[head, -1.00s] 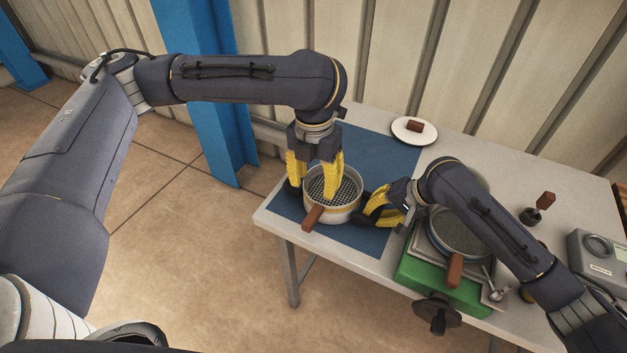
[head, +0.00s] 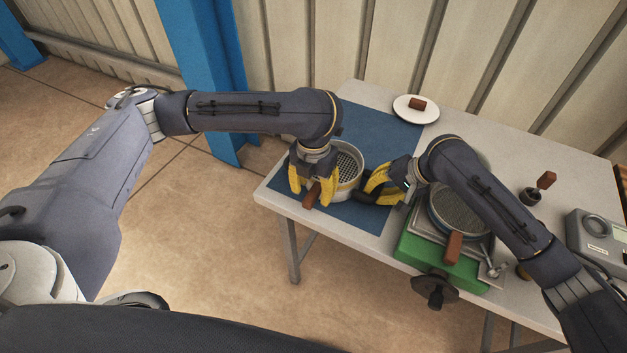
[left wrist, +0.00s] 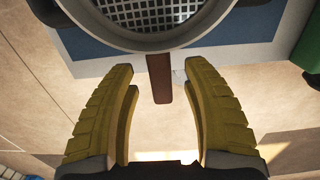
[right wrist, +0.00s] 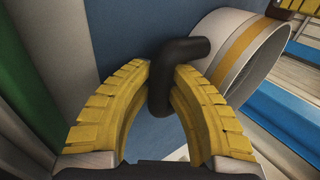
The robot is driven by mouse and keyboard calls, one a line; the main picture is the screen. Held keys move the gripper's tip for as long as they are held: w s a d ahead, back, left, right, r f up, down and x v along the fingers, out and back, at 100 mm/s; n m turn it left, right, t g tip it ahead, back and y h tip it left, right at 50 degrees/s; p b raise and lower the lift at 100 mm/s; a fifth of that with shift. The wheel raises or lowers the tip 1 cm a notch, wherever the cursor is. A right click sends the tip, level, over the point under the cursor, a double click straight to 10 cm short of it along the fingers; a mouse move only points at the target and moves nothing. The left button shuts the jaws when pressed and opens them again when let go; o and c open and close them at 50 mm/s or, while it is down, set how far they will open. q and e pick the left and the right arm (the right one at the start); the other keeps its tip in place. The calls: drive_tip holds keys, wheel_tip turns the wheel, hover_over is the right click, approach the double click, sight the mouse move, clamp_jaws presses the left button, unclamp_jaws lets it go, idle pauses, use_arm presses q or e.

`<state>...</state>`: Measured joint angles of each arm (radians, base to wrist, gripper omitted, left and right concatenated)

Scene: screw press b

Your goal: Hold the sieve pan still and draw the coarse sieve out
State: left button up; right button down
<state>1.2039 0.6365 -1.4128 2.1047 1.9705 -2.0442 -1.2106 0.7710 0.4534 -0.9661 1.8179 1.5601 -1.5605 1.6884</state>
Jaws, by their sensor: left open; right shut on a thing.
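The sieve pan (head: 351,186) is a pale round pan with a tan band, standing on the blue mat. The coarse sieve (head: 348,160), a square-holed mesh, sits in its top. Its brown handle (head: 311,197) sticks out toward the near edge of the table. My left gripper (head: 313,198) is open, with its fingers on either side of this handle; in the left wrist view the handle (left wrist: 160,78) lies between the fingers with gaps. My right gripper (head: 372,187) is shut on the pan's black side handle (right wrist: 178,68). My left wrist hides part of the pan in the head view.
The green press (head: 412,262) stands to the right, bearing another round sieve with a brown handle (head: 453,246). A white plate (head: 404,106) with a brown block lies behind. The blue mat (head: 378,138) is clear behind the pan.

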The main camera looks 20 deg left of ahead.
use_arm(q)
drive_tip(key=shift+f, duration=0.6)
drive_tip(key=shift+o, duration=0.2)
clamp_jaws()
